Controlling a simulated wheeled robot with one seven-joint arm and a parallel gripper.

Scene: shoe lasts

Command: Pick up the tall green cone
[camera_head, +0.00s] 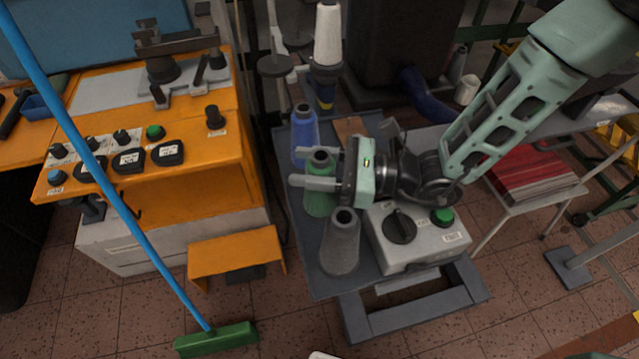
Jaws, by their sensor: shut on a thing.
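The tall green cone (319,203) stands among other cones on a small grey table, in the middle of the head view. My gripper (314,175) reaches in from the right and is shut on the green cone near its top, with one finger on the far side and one on the near side. The fingers and the gripper body hide part of the cone. The cone looks upright. I cannot tell whether its base touches the table.
A blue cone (304,132) stands behind the green one and a grey cone (341,245) in front. A grey control box (417,238) with a knob sits to the right. The grey table (318,283) has a bare front-left strip. An orange machine (190,180) stands left.

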